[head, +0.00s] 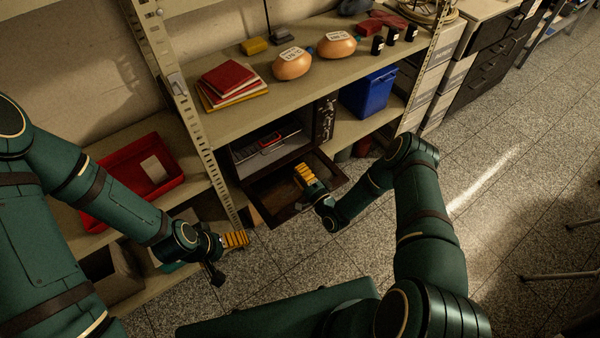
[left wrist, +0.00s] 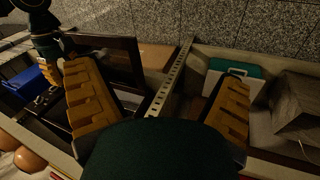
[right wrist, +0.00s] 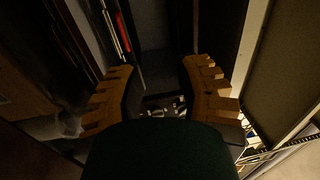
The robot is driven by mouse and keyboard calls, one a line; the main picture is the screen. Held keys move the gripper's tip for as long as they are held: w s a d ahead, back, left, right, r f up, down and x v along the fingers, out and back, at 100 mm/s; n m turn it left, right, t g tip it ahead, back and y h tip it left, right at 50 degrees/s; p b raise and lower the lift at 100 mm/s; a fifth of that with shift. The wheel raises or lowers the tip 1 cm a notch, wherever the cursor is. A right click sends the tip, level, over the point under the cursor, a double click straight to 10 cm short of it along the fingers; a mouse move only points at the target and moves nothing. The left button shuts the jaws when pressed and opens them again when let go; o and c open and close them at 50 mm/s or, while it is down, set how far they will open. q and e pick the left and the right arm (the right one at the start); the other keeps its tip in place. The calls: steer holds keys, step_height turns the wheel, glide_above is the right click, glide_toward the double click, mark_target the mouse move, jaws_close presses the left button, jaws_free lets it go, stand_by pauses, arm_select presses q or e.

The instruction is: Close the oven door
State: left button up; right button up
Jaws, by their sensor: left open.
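The oven (head: 325,118) sits on the middle shelf level, with a dark interior and a red-edged item in it. Its dark door (head: 268,193) hangs open, lowered outward in front of the shelf. My right gripper (head: 305,171) is over the open door near the oven mouth. Its fingers stand apart and empty in the right wrist view (right wrist: 160,66), facing the dark interior. My left gripper (head: 238,239) is open and empty, left of the door near the shelf post. The door (left wrist: 112,55) shows at left in the left wrist view. I cannot tell whether the right gripper touches the door.
A perforated metal post (head: 205,150) stands left of the oven. A red tray (head: 103,200) is on the left shelf, and a blue bin (head: 368,93) is right of the oven. Folders and orange objects (head: 292,64) lie above. The floor in front is free.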

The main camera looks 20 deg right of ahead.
jaws_close()
